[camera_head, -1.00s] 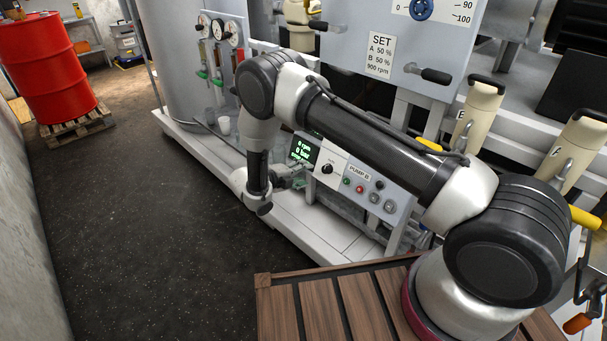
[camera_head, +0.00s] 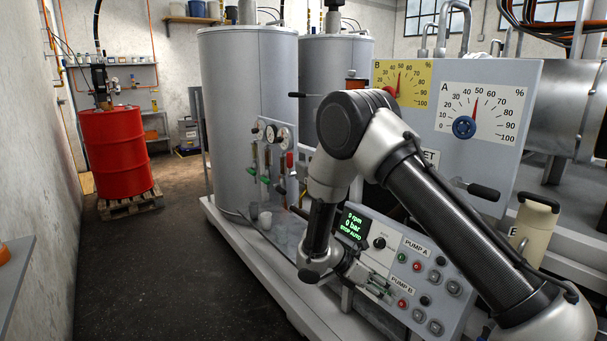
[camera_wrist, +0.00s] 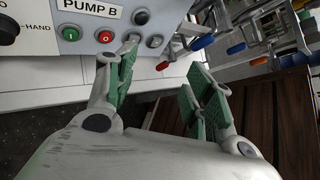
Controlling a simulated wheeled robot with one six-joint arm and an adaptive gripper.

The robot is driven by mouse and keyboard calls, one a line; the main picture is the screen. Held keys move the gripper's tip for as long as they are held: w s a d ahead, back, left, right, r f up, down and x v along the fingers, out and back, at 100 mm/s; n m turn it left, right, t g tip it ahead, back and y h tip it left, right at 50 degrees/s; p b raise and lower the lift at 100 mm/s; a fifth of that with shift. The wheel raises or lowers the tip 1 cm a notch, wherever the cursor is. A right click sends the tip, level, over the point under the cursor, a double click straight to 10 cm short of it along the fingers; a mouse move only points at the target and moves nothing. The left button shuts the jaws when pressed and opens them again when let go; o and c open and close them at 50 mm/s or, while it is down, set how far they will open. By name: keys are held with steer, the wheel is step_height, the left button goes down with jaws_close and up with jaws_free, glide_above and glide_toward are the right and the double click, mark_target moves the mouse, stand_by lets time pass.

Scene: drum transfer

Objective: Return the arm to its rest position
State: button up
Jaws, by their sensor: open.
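My arm reaches across the head view from the lower right, bends at a raised elbow and hangs down in front of the pump control panel (camera_head: 425,262). My gripper (camera_head: 376,287) is at its end, partly hidden by the wrist and small against the panel. In the wrist view my gripper (camera_wrist: 160,78) is open, with green pads spread apart and nothing between them. Below the PUMP B label, the panel's green button (camera_wrist: 70,34) and red button (camera_wrist: 105,37) lie beyond the left finger.
A red drum (camera_head: 116,150) stands on a wooden pallet (camera_head: 132,205) at the back left. A grey tank (camera_head: 245,110) with gauges and valves stands behind my arm. The dial board (camera_head: 520,160) is close on the right. Dark floor (camera_head: 160,270) at the left is clear.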

steer(key=s+d+r+m+t+y, duration=0.1)
steer(key=s+d+r+m+y, duration=0.2)
steer(key=s+r+m, duration=0.4)
steer(key=s+d+r+m+t+y, duration=0.2)
steer(key=s+d+r+m+y, duration=0.2)
steer(key=s+r, duration=0.5)
steer(key=s+d+r+m+t+y, duration=0.2)
steer(key=s+d+r+m, duration=0.5)
steer(key=r, duration=1.1)
steer(key=s+m+y, duration=0.1)
steer(key=s+m, duration=0.1)
steer(key=m, duration=0.2)
steer(key=shift+y, duration=0.4)
